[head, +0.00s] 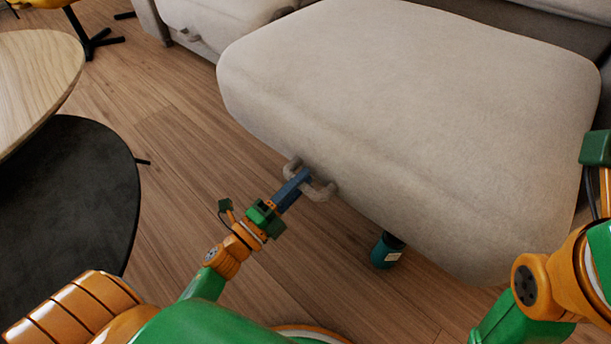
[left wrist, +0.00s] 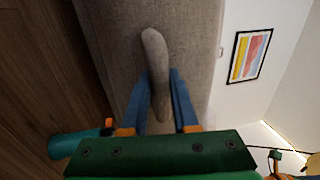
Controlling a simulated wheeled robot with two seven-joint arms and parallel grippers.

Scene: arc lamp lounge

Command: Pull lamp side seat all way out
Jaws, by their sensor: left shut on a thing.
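A beige upholstered seat (head: 420,110) fills the middle and right of the head view, extended out from the sofa over the wood floor. A grey loop handle (head: 322,190) sits on its front face. My left gripper (head: 300,180) is at this handle, its blue fingers shut on it. In the left wrist view the handle (left wrist: 156,65) runs between the two blue fingers (left wrist: 160,100), against the seat's grey fabric (left wrist: 110,30). My right arm shows at the right edge of the head view, but its fingers are out of sight.
Another seat section (head: 215,20) with its own handle is at the upper left. A light wood table (head: 35,80) and a black table (head: 70,190) stand at the left. A teal cylinder (head: 386,250) is at the floor under the seat's front edge. Bare floor lies between tables and seat.

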